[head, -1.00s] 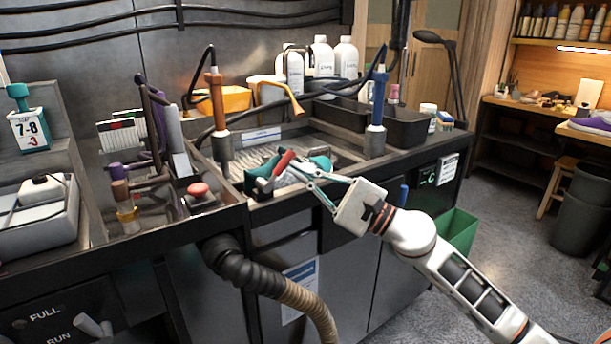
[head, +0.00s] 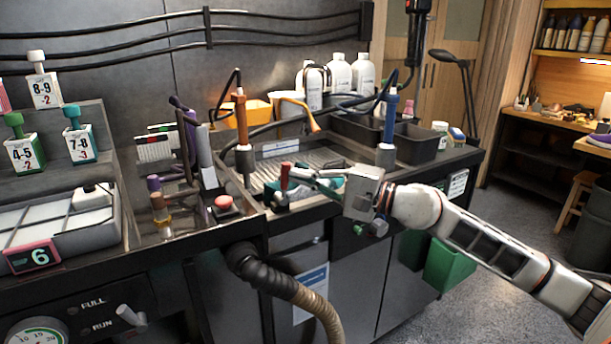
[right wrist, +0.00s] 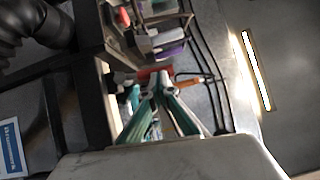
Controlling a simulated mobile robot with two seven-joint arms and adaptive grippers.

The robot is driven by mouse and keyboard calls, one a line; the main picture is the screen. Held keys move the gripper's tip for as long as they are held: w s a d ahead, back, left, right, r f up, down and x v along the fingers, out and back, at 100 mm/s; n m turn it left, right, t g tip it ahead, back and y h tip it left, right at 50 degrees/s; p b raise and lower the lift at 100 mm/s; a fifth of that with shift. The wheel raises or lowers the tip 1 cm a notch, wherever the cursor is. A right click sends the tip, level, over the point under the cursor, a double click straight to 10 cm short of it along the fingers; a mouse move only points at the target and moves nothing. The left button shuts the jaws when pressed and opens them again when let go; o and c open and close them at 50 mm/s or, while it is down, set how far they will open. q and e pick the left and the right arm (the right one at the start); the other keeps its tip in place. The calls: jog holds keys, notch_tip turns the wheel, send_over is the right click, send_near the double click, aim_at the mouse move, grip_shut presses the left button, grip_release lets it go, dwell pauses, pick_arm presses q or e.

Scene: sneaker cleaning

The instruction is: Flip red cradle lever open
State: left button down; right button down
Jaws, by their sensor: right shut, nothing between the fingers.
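The red lever (head: 284,177) stands roughly upright at the front edge of the sink station in the head view. The teal cradle (head: 271,188) is beside its base, partly hidden by my gripper and arm. My right gripper (head: 296,172) is shut and empty, its fingertips close to the lever's right side. In the right wrist view, red shows (right wrist: 150,71) just beyond the fingertips (right wrist: 160,77). I cannot tell whether they touch. My left gripper is not in view.
An orange-handled tool (head: 241,122) and a blue-handled tool (head: 388,120) stand upright on either side of the ribbed tray. A red button (head: 224,202) is left of the lever. A ribbed hose (head: 290,288) hangs in front.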

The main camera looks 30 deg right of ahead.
jog(key=shift+a, duration=0.1)
dwell(0.5)
jog(key=v, duration=1.2)
dwell(0.4)
dwell(0.5)
